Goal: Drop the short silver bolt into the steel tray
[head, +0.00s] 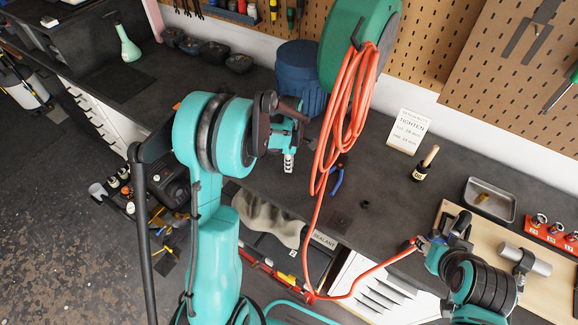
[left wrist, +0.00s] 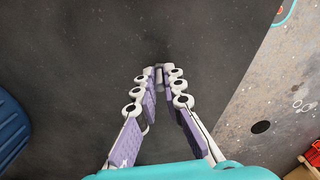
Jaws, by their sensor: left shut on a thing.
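My left gripper (head: 289,160) hangs over the dark bench top, left of the hanging orange hose. In the left wrist view its fingers (left wrist: 160,78) close together on a small grey piece, which looks like the short silver bolt (left wrist: 159,73); most of it is hidden by the fingertips. The steel tray (head: 471,203) lies on the bench at the right, well apart from the left gripper. A small brass-coloured piece (head: 483,197) lies in it. My right gripper (head: 458,230) is just below the tray in the picture, and its finger opening is unclear.
The orange hose (head: 338,130) hangs from a green reel (head: 352,40) between left gripper and tray. A sign (head: 407,131), a brush pot (head: 421,170) and blue-handled pliers (head: 338,178) stand or lie on the bench. A blue container (head: 298,75) is behind the left gripper.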

